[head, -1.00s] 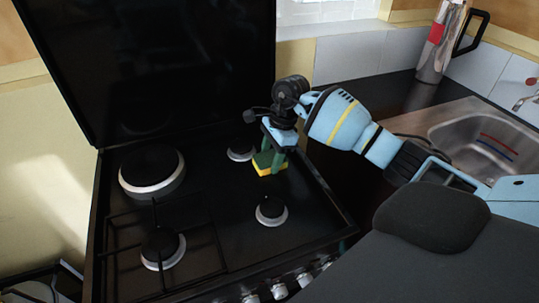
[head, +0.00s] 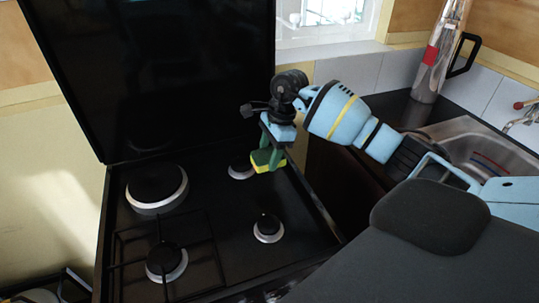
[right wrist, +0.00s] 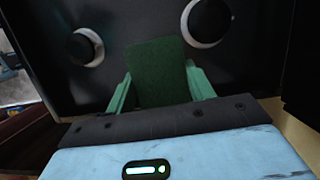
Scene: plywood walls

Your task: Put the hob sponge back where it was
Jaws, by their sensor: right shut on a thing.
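The sponge (head: 267,161), yellow with a green side, is between the fingers of my right gripper (head: 270,150) over the right part of the black hob (head: 215,220). In the right wrist view the sponge (right wrist: 158,72) shows its dark green face between the two green fingers of my right gripper (right wrist: 160,92). The gripper is shut on it. In the head view the sponge appears in front of the back right burner (head: 240,169); its exact height over the hob is hard to tell. My left gripper is not in view.
The hob's raised black lid (head: 160,75) stands behind the burners. A large burner (head: 156,188) is at the back left, and a pan grate (head: 190,245) covers the front left. A sink (head: 470,150) and a silver flask-like container (head: 432,60) are at the right.

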